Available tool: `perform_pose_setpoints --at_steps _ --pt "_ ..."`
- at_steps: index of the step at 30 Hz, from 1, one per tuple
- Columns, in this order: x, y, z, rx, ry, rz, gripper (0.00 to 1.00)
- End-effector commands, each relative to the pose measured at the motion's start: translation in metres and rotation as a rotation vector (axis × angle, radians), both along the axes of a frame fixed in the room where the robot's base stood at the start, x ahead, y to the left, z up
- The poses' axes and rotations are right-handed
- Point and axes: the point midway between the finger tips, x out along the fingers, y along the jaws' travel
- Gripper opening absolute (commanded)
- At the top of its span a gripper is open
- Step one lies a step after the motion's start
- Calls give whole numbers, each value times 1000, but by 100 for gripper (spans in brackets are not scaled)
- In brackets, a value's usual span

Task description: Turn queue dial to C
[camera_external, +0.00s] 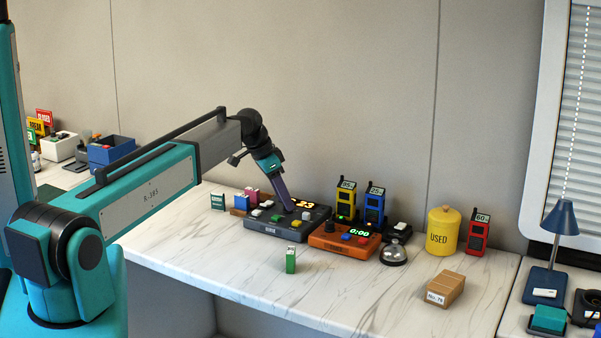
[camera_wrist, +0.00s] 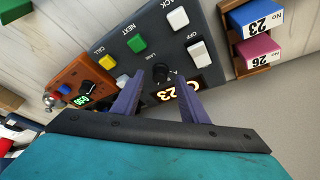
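The dark queue box (camera_external: 262,228) stands on the marble counter, with a lit orange display (camera_external: 303,204). In the wrist view the box (camera_wrist: 215,88) shows a black dial (camera_wrist: 162,73) beside the label LANE. The display (camera_wrist: 165,96) reads 23, with another lit character partly behind a finger. My gripper (camera_external: 291,208) reaches down over the box; in the wrist view its purple fingers (camera_wrist: 163,79) are apart, one on each side of the dial. I cannot tell whether they touch it. The dial's pointer setting is not readable.
The box also has CALL (camera_wrist: 106,61), NEXT (camera_wrist: 137,44), BACK and OFF keys. An orange timer box (camera_external: 345,241) sits close on its right, a bell (camera_external: 393,254) beyond. Tickets (camera_wrist: 255,17) stand beside the box. The front counter is mostly clear around a green item (camera_external: 291,260).

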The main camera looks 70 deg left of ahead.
Motion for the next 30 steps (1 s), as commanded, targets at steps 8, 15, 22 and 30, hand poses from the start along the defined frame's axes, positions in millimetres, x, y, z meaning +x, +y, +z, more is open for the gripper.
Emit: perform_pose_setpoints --at_steps 8,15,22,30 --pt "-13 -1 29 1 -1 0 40" --pt "-24 -2 57 1 0 0 40" --pt "-36 -3 84 1 0 0 40" --pt "-46 -4 108 0 1 0 40"
